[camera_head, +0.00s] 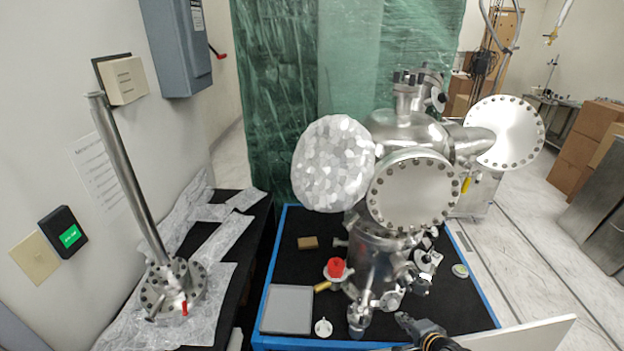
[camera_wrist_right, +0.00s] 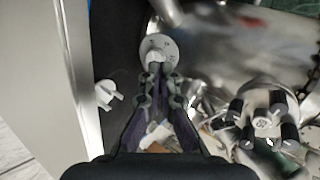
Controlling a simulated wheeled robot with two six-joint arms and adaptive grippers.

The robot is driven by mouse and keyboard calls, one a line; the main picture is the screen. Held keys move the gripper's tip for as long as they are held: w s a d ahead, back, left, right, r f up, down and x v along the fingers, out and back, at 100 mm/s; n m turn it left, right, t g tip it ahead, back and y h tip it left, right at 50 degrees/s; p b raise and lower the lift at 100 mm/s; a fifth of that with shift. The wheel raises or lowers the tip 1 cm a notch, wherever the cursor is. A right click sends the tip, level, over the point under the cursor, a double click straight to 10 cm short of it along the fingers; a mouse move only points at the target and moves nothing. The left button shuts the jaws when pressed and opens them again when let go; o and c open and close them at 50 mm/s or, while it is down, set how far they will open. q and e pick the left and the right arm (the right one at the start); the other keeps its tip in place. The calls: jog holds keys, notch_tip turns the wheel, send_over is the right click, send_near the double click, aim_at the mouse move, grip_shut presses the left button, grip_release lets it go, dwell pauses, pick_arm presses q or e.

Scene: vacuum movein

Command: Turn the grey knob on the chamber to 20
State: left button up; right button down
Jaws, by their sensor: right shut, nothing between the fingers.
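The steel vacuum chamber (camera_head: 372,262) stands on the black-topped table. In the right wrist view, a pale round dial with number marks (camera_wrist_right: 172,45) is on the chamber, with the grey knob (camera_wrist_right: 155,57) at its middle. My right gripper (camera_wrist_right: 159,70) is shut and empty, its fingertips just below the knob in the picture. I cannot tell whether they touch it. In the head view, my right gripper (camera_head: 403,318) comes in from the bottom, right of the chamber's lower end. The grey knob cannot be made out there. My left gripper is out of view.
A red knob (camera_head: 335,267) is on the chamber's left. A grey square plate (camera_head: 287,309) and a white round part (camera_head: 323,327) lie on the table (camera_head: 270,262). A white panel (camera_head: 525,336) stands at the lower right. A multi-pronged fitting (camera_wrist_right: 265,122) is right of my gripper.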

aim_at(392, 305)
jog(key=shift+m, duration=0.5)
jog(key=w+f+b, duration=0.1)
jog(key=w, duration=0.1)
jog(key=w+b, duration=0.2)
jog(key=w+f+b, duration=0.1)
jog(key=w+b, duration=0.1)
jog(key=w, duration=0.1)
jog(key=shift+a+f, duration=0.2)
jog(key=shift+f, duration=0.15)
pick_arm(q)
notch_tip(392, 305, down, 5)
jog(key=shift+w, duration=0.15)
pick_arm(e)
jog(key=shift+w+a, duration=0.1)
jog(key=shift+w, duration=0.15)
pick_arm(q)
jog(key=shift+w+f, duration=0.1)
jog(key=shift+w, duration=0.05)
pick_arm(e)
jog(key=shift+s+f, duration=0.1)
jog(key=shift+f, duration=0.2)
